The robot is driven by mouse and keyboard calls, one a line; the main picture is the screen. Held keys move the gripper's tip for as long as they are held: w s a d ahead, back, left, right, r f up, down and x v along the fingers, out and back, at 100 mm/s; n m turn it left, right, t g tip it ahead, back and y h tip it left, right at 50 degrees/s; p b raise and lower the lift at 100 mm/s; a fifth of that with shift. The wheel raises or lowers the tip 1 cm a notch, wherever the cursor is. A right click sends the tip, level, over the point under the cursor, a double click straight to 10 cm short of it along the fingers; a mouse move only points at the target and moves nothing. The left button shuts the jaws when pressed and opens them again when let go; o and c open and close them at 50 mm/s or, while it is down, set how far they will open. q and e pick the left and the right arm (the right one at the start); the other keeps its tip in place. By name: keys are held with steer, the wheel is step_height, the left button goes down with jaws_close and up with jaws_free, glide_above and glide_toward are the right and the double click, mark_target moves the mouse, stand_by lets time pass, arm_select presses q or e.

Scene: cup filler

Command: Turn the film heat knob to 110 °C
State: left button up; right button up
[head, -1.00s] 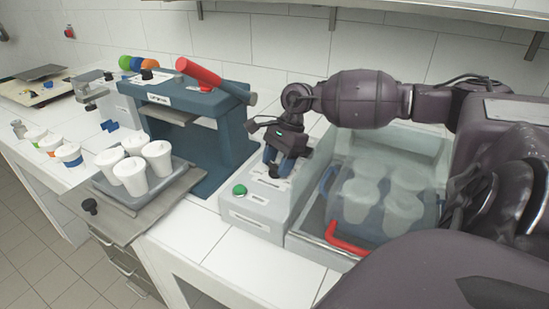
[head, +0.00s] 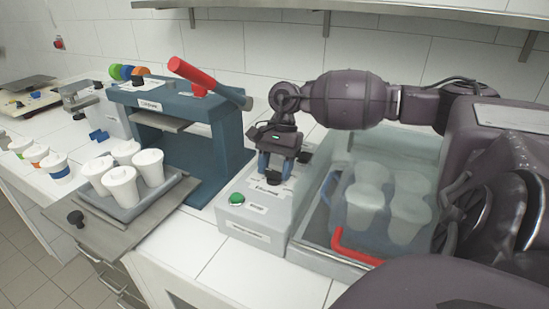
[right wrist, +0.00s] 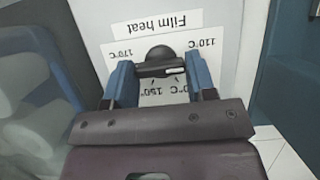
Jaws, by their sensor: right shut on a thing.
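The film heat knob (right wrist: 160,58) is black with a bar grip and sits on a white scale plate (right wrist: 118,59), upside down in the right wrist view. The bar lies nearly level there, its white mark at the right end. The printed 110 °C is at the upper right, 170 °C at the upper left, 150° below. My right gripper (right wrist: 162,78) is shut on the knob, one blue finger at each end of the bar. In the head view my right gripper (head: 276,164) is over the grey control box (head: 262,222), mostly hiding the knob. My left gripper is not in view.
A green button (head: 237,199) is on the box's front left. A blue press (head: 196,126) with a red lever stands to the left. A clear-covered bin with cups and a red handle (head: 352,250) is to the right. White cups (head: 122,187) stand on a tray further left.

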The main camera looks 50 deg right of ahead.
steer(key=o, duration=0.9)
steer(key=shift+o, duration=0.2)
steer(key=v, duration=1)
steer(key=shift+d+r, duration=0.2)
steer(key=shift+r, duration=0.15)
steer(key=shift+w, duration=0.1)
